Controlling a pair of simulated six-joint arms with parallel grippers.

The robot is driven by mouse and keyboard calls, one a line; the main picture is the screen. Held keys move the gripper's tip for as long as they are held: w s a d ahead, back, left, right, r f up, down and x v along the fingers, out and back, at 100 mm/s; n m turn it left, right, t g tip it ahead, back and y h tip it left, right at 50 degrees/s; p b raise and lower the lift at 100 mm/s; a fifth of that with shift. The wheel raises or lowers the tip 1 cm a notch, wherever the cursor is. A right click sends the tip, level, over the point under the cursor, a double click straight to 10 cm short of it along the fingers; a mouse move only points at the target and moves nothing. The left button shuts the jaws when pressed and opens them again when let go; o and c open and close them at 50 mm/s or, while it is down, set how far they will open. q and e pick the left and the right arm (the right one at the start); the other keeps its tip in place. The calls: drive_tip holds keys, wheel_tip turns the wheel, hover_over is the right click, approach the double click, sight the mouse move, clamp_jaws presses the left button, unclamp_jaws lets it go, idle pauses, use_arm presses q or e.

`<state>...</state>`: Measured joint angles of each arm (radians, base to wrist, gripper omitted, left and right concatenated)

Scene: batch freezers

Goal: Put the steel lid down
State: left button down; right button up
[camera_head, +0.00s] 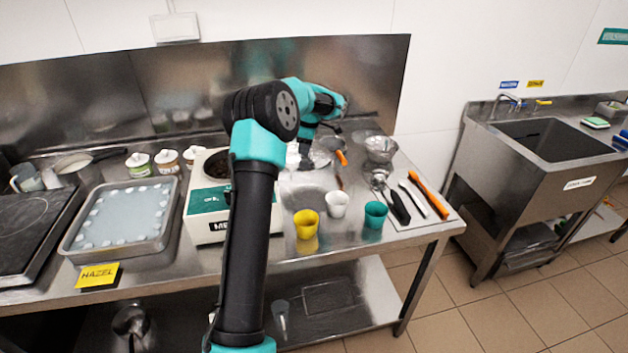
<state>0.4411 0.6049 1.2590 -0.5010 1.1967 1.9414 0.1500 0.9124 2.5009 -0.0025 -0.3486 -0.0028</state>
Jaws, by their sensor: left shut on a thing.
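My left gripper (306,158) is behind the white batch freezer (204,228), to its right, pointing down close to the steel table (330,268). It is shut on the steel lid (320,159), a shiny round piece that shows only in part beside the fingers. I cannot tell whether the lid touches the table. The freezer's round top opening is uncovered, with my arm crossing in front of its right side. My right gripper is out of view.
A yellow cup (306,224), a white cup (337,205) and a teal cup (375,215) stand at the front. Utensils lie on a mat to the right, near a steel bowl (380,148). A steel tray (152,242) is left of the freezer; a sink (560,145) stands apart at right.

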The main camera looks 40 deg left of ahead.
use_arm(q)
drive_tip(key=shift+a, duration=0.1)
hover_over(304, 179)
drive_tip(key=shift+w+d+f, duration=0.1)
drive_tip(key=shift+d+f, duration=0.05)
drive_tip(key=shift+f, duration=1.15)
drive_tip(key=shift+w+d+f, duration=0.1)
drive_tip(key=shift+f, duration=1.15)
drive_tip(key=shift+f, duration=2.5)
drive_tip(key=shift+f, duration=0.1)
drive_tip(key=c, duration=1)
unclamp_jaws()
drive_tip(key=shift+o, duration=0.2)
